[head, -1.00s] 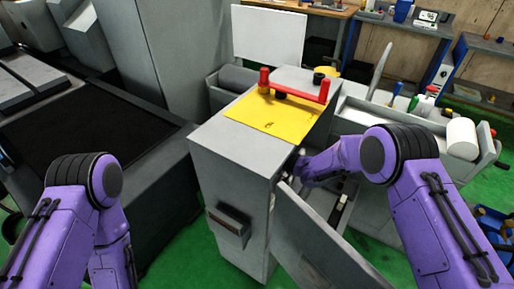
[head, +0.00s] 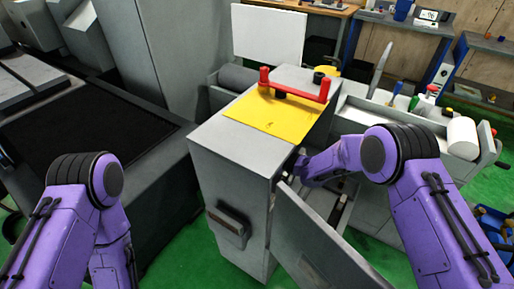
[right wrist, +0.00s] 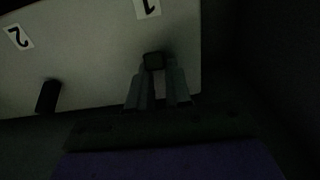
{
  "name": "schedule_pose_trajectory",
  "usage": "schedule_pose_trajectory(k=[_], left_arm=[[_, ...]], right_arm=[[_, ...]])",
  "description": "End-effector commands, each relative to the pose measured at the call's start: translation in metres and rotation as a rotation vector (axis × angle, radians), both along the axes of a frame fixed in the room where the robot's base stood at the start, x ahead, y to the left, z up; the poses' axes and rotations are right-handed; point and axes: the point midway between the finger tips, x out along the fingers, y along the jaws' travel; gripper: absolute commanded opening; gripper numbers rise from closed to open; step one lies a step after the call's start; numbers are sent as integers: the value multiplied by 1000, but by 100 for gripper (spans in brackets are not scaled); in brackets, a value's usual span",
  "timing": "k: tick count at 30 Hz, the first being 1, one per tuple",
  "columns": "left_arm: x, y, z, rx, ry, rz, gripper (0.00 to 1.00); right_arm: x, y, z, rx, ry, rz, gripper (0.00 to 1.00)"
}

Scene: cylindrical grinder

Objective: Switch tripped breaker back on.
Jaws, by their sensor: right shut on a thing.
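A grey electrical cabinet (head: 230,185) stands in the middle of the head view, its door (head: 325,245) swung open on the right side. My right gripper (right wrist: 157,85) reaches into that opening, and its fingertips are hidden in the head view. In the dark right wrist view its fingers are shut on a dark breaker lever (right wrist: 153,61) below the label 1 (right wrist: 147,8). A second dark lever (right wrist: 48,96) stands apart at the left, below the label 2 (right wrist: 18,37). Both labels appear upside down. My left gripper is out of view.
A yellow panel (head: 270,113) and a red bar handle (head: 295,88) sit on the cabinet top. A grey machine bed (head: 80,130) stands left. A grey sink-like bench (head: 410,140) with bottles and a white roll (head: 461,134) is behind my right arm.

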Motion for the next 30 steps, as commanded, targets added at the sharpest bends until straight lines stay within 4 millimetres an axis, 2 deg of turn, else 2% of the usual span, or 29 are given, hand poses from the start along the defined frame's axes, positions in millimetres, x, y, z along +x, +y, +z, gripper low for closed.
schedule_pose_trajectory(k=[7, 8, 9, 10, 20, 23, 30], left_arm=[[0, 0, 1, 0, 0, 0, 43], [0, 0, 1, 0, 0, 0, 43], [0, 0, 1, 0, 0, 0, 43], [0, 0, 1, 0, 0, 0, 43], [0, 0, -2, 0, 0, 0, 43], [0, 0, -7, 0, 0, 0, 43], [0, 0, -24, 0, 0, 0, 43]], right_arm=[[3, -2, 5, 6, -8, -6, 0], [3, -2, 5, 6, -8, -6, 25], [3, -2, 5, 6, -8, -6, 38], [3, -2, 5, 6, -8, -5, 45], [-1, -3, 1, 3, -3, -1, 45], [-10, -17, 0, 1, -3, -3, 45], [-43, -65, 0, 5, -5, -7, 45]])
